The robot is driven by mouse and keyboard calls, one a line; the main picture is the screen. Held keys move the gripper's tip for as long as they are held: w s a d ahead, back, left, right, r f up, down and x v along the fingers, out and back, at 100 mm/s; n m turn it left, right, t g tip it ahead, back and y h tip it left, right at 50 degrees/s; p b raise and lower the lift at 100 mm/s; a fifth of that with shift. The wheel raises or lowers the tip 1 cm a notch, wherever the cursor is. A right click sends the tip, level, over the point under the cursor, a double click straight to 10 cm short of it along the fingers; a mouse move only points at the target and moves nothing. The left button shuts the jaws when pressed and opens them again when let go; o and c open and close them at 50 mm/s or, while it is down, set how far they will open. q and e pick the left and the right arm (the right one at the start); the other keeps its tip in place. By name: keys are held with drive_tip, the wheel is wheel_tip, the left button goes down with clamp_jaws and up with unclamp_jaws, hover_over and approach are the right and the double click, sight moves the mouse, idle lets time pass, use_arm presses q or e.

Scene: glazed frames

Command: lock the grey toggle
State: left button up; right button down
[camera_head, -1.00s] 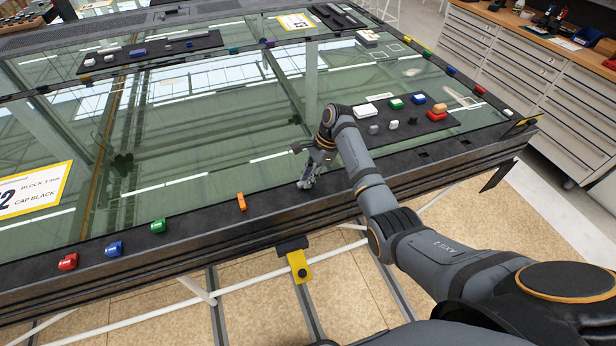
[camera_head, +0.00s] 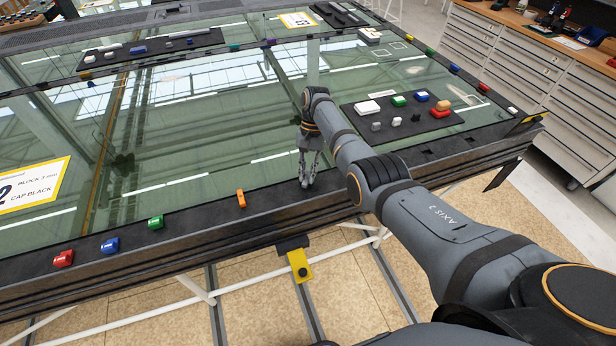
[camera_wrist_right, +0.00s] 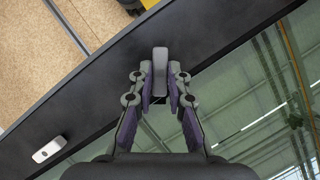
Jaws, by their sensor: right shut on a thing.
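The grey toggle (camera_wrist_right: 160,72) is on the dark frame rail in the right wrist view, its long side at a slant to the rail's edge. My right gripper (camera_wrist_right: 160,88) has its two fingers on either side of it, shut on it. In the head view my right gripper (camera_head: 307,184) points down onto the front rail, and its fingers mostly hide the toggle. My left gripper is not in view.
An orange toggle (camera_head: 241,198) stands left of my gripper on the front rail (camera_head: 200,222), with green (camera_head: 155,222), blue (camera_head: 110,245) and red (camera_head: 63,258) ones further left. A whitish toggle (camera_wrist_right: 49,149) shows in the wrist view. A dark tray (camera_head: 385,140) with parts lies right of my arm.

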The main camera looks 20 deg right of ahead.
drive_tip(key=n+b, duration=0.1)
drive_tip(key=n, duration=0.1)
drive_tip(key=n+h+b, duration=0.1)
drive_tip(key=shift+w+a+f+n, duration=0.1)
drive_tip(key=shift+w+a+n, duration=0.05)
drive_tip(key=shift+n, duration=0.25)
drive_tip(key=shift+a+n+g+h+b, duration=0.1)
drive_tip(key=shift+n+g+h+b, duration=0.2)
drive_tip(key=shift+n+h+b, duration=1)
drive_tip(key=shift+r+n+y+p, duration=0.2)
drive_tip(key=shift+n+y+p, duration=0.1)
drive_tip(key=shift+n+p, duration=0.25)
drive_tip(key=c, duration=1.3)
unclamp_jaws()
drive_tip(key=shift+f, duration=0.1)
